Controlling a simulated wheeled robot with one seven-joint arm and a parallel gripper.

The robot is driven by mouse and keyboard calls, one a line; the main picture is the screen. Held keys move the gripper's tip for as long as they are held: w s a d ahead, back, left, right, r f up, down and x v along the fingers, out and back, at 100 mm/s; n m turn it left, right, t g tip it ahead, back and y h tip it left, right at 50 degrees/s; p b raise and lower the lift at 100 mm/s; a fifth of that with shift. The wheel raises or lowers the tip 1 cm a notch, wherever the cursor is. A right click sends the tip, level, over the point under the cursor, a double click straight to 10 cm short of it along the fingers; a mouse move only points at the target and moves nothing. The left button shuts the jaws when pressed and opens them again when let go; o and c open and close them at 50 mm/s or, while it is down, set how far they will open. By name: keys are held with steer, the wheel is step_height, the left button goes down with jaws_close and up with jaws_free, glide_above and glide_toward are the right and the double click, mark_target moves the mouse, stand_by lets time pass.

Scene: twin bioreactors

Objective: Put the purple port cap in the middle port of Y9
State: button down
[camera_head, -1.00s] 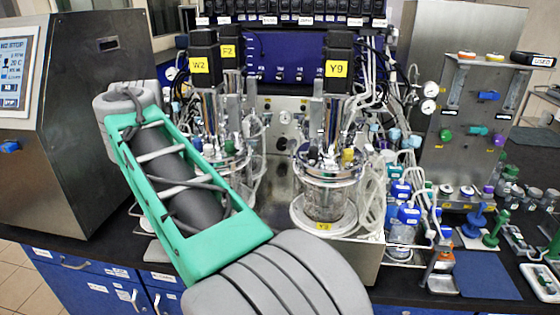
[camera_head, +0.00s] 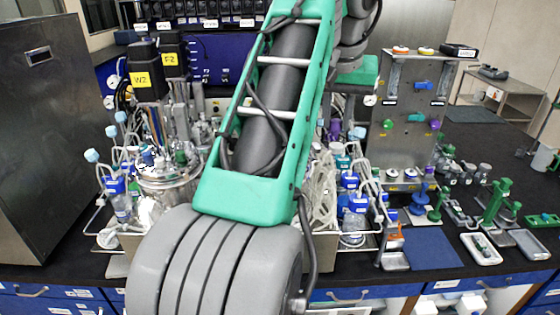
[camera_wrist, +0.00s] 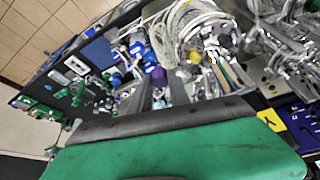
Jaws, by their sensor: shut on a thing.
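The Y9 reactor is mostly hidden behind my arm in the head view. In the wrist view, part of a yellow label with a Y (camera_wrist: 271,121) shows beside my green casing, and a glass vessel with a metal head (camera_wrist: 207,32) stands at the top. I cannot make out the middle port. A small purple piece (camera_head: 336,128) shows just right of my arm in the head view; I cannot tell whether it is the port cap or whether I hold it.
The W2 reactor (camera_head: 170,180) stands left of my arm. Blue-capped bottles (camera_head: 356,204) and tubing stand on the right. A steel panel (camera_head: 410,100) carries green, teal and purple fittings. A blue mat (camera_head: 435,250) and trays lie farther right.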

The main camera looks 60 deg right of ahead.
steer(key=w+d+f+b, duration=0.1)
steer(key=w+f+b, duration=0.3)
steer(key=w+f, duration=0.8)
steer(key=shift+w+d+f+b, duration=0.25)
steer(key=shift+w+d+b, duration=0.1)
steer(key=shift+w+b, duration=0.1)
steer(key=c, duration=1.5)
jaws_free()
steer(key=shift+f, duration=0.1)
